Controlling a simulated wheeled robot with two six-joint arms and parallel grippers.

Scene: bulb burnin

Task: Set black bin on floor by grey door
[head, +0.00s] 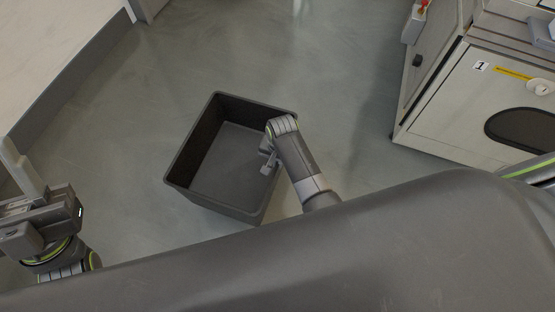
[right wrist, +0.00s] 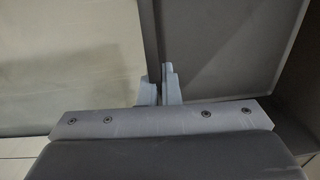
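The black bin (head: 232,157) is an open, empty rectangular box in the middle of the head view, over the bare floor. I cannot tell whether its base touches the floor. My right gripper (head: 268,158) is at the bin's right wall. In the right wrist view, its fingers (right wrist: 159,88) sit on either side of the bin's wall edge (right wrist: 153,45), close against it. My left gripper (head: 24,172) is at the far left, away from the bin; its finger gap does not show clearly. I cannot identify the grey door with certainty.
A pale cabinet (head: 450,105) labelled 1, with a dark oval window (head: 522,129), stands at the right. A pale wall with a grey base strip (head: 75,85) runs along the upper left. The floor (head: 300,60) beyond the bin is clear.

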